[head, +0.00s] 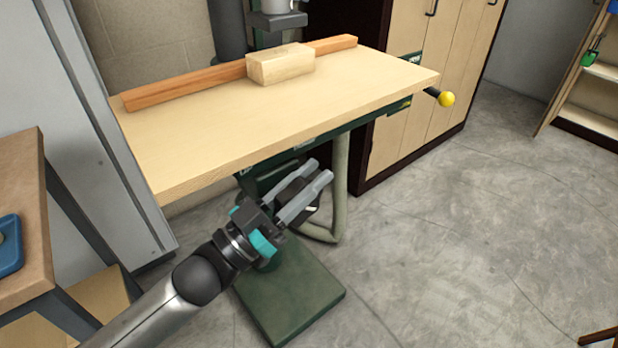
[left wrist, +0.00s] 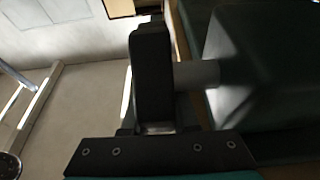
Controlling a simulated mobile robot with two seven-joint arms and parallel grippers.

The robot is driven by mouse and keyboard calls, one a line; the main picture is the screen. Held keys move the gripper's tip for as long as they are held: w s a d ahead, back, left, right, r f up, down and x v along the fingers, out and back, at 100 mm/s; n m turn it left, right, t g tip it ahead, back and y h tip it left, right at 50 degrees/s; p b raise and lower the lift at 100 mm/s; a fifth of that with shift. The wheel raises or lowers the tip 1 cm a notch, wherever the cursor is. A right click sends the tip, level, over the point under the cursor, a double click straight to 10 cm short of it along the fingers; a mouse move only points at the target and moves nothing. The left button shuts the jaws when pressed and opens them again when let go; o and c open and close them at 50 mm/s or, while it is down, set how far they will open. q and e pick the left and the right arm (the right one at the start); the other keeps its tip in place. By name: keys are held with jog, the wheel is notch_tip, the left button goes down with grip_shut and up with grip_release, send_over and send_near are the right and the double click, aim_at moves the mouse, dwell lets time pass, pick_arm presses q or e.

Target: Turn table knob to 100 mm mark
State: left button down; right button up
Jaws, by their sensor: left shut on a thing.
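The drill press table (head: 230,120) is a pale wooden board, seen from above in the head view. Below its front edge, my left gripper (head: 321,170) is shut on a dark knob (head: 290,184), with its two grey fingers on either side of it. In the left wrist view the black knob (left wrist: 152,75) fills the space ahead of the gripper, and a grey shaft (left wrist: 197,74) joins it to a dark green housing (left wrist: 265,65). No scale or 100 mm mark can be read in either view. My right gripper is not in view.
A wooden block (head: 281,65) and an orange-brown fence (head: 190,86) lie on the table. A yellow-tipped lever (head: 446,99) sticks out at the right. A green base (head: 290,295) and a hose (head: 340,190) are below.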

pick_arm(q)
jog(key=c, duration=1)
grip_release()
jog(key=shift+f, duration=0.4)
jog(key=o, duration=0.3)
jog(key=shift+r, duration=0.1)
jog(key=shift+r, duration=0.15)
jog(key=shift+s+a, duration=0.15)
jog(key=shift+a, duration=0.1)
jog(key=p+v, duration=0.2)
jog(key=v, duration=1.2)
jog(key=shift+s+a, duration=0.2)
jog(key=shift+a, duration=0.05)
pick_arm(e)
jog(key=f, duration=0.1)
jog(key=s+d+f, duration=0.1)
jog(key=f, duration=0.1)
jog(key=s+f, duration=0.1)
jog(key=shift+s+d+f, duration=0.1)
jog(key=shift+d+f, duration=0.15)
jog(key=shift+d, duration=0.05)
